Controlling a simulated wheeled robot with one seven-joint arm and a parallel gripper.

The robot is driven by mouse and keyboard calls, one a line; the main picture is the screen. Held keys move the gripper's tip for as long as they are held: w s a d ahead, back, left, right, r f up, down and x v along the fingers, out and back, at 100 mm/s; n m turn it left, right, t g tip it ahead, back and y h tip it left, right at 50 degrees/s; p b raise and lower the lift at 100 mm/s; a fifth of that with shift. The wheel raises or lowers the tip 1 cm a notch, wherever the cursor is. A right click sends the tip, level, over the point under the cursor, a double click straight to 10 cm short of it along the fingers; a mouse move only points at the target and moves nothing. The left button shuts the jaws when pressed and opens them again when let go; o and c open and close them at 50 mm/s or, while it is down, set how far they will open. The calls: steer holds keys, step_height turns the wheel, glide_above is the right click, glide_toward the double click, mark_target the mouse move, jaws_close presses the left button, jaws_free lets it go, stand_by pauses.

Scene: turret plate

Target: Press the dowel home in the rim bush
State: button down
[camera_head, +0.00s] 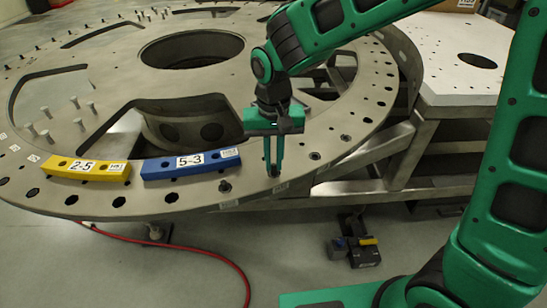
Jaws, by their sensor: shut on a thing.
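My gripper (273,172) points straight down over the near rim of the large round turret plate (110,206), right of the blue block. Its green fingers are close together and shut on a thin thing, which I take to be the dowel; the fingers hide most of it. The fingertips are at or just above the rim surface; I cannot tell whether they touch. A dark bush-like fitting (225,186) sits in the rim left of the gripper.
A blue block marked 5-3 (160,172) and a yellow block marked 2-5 (85,175) lie along the rim. Several pegs (46,136) stand on the plate at left. A pale hexagonal table (450,65) is at right. A red hose (215,262) and dark tool (360,255) lie on the floor.

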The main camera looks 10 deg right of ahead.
steer(key=shift+f, duration=0.45)
stand_by(0.7)
steer(key=c, duration=1.9)
jaws_free()
steer(key=shift+o, duration=0.2)
steer(key=shift+r, duration=3.55)
